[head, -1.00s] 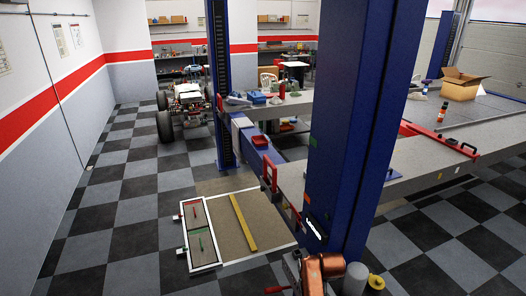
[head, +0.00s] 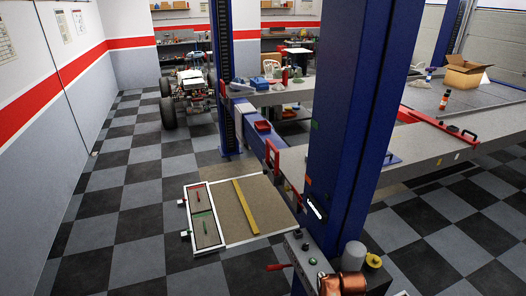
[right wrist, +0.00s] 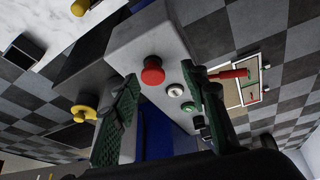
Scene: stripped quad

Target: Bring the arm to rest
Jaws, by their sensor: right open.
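My right gripper (right wrist: 163,78) shows only in the right wrist view. Its two green ridged fingers are spread apart with nothing between them. Past the fingertips is a grey control box (right wrist: 135,38) with a red button (right wrist: 152,70), a white button (right wrist: 174,91) and a green button (right wrist: 190,104). Whether a finger touches the box cannot be told. My left gripper shows in neither view, and no gripper shows in the head view.
The control box (head: 296,247) stands by the blue lift post (head: 345,120), beside a copper-coloured motor (head: 343,284) and a yellow knob (head: 373,260). A red lever (head: 278,267) sticks out left. The grey lift platform (head: 420,142) extends right. Checkered floor (head: 125,215) is clear at left.

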